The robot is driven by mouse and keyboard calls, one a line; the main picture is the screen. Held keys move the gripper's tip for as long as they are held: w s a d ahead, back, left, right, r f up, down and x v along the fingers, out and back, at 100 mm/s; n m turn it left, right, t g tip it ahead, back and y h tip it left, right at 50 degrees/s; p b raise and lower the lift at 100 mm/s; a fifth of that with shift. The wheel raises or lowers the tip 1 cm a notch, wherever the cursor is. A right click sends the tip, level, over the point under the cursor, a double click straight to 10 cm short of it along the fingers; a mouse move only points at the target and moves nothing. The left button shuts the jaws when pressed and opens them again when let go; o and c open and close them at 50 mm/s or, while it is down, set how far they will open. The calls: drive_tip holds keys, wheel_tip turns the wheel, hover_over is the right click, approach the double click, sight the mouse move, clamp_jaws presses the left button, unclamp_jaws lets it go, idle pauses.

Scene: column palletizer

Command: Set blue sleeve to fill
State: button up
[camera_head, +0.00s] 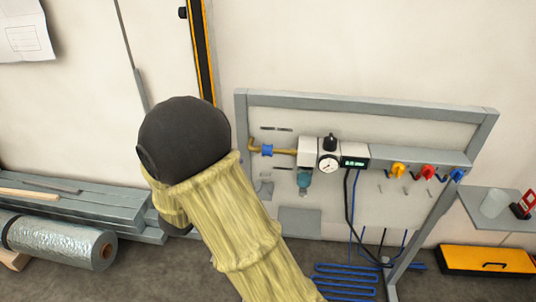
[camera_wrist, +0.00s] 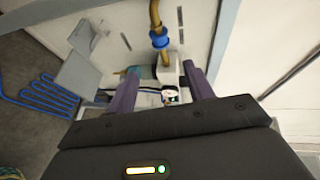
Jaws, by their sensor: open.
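The blue sleeve (camera_head: 267,150) sits around the brass pipe (camera_head: 285,151) at the left end of the air unit on the wall panel. In the wrist view the blue sleeve (camera_wrist: 160,41) is near the top centre, with brass pipe above and below it. My gripper (camera_wrist: 161,84) shows two dark purple fingers, spread apart with nothing held between them. The sleeve lies beyond the fingertips, and they appear apart from it. In the head view my arm hides the gripper.
The panel (camera_head: 370,103) also carries a round gauge (camera_head: 328,163), a lit display (camera_head: 355,162), yellow (camera_head: 398,169) and red (camera_head: 425,172) valves, and a blue one (camera_head: 456,175). Blue hose (camera_head: 345,275) lies coiled below. Beams (camera_head: 80,200) and a foil roll (camera_head: 60,240) lie at left.

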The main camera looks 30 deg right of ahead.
sight(265, 153)
drive_tip(key=shift+w+d, duration=0.1)
drive_tip(key=x, duration=1.7)
drive_tip(key=shift+d+f, duration=0.1)
clamp_jaws()
